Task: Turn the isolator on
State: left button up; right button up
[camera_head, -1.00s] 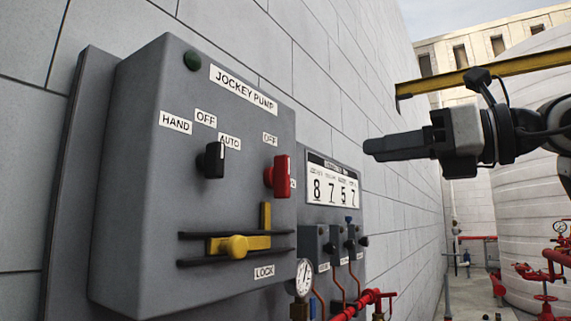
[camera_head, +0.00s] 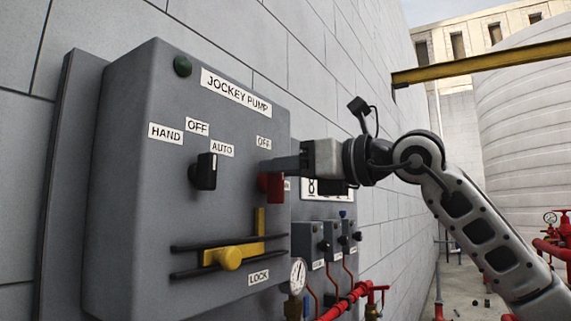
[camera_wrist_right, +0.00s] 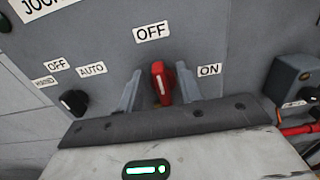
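The isolator is a red rotary knob (camera_head: 271,187) on the right part of the grey jockey pump panel (camera_head: 140,215). In the right wrist view the red knob (camera_wrist_right: 161,86) stands upright, its white mark toward the OFF label (camera_wrist_right: 152,32); the ON label (camera_wrist_right: 209,70) is to its right. My right gripper (camera_head: 280,166) is at the panel in front of the knob and hides part of it. In the wrist view the right gripper (camera_wrist_right: 160,92) is open, one finger on each side of the knob, with a gap on the left side. My left gripper is out of view.
A black HAND/OFF/AUTO selector (camera_head: 204,171) is left of the isolator. A yellow handle (camera_head: 230,257) sits on rails below. Small grey boxes (camera_head: 307,240), a pressure gauge (camera_head: 298,274) and red pipes (camera_head: 345,302) are at lower right. A yellow beam (camera_head: 480,66) crosses the upper right.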

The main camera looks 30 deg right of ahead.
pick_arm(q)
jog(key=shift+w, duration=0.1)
pick_arm(e)
grip_shut()
jog(key=shift+f, duration=0.1)
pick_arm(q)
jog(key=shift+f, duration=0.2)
pick_arm(e)
jog(key=shift+f, duration=0.15)
pick_arm(q)
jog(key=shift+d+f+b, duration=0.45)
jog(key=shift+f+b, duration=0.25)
jog(key=shift+b, duration=1.35)
pick_arm(e)
jog(key=shift+w+d+f+m, duration=0.25)
jog(key=shift+f+m, duration=0.1)
jog(key=shift+m, duration=2.55)
jog(key=shift+w+d+f+m, duration=0.15)
jog(key=shift+f+m, duration=0.25)
jog(key=shift+m, duration=2.5)
jog(key=shift+w+d+f+m, duration=0.15)
jog(key=shift+d+f+m, duration=0.2)
jog(key=shift+m, duration=2.85)
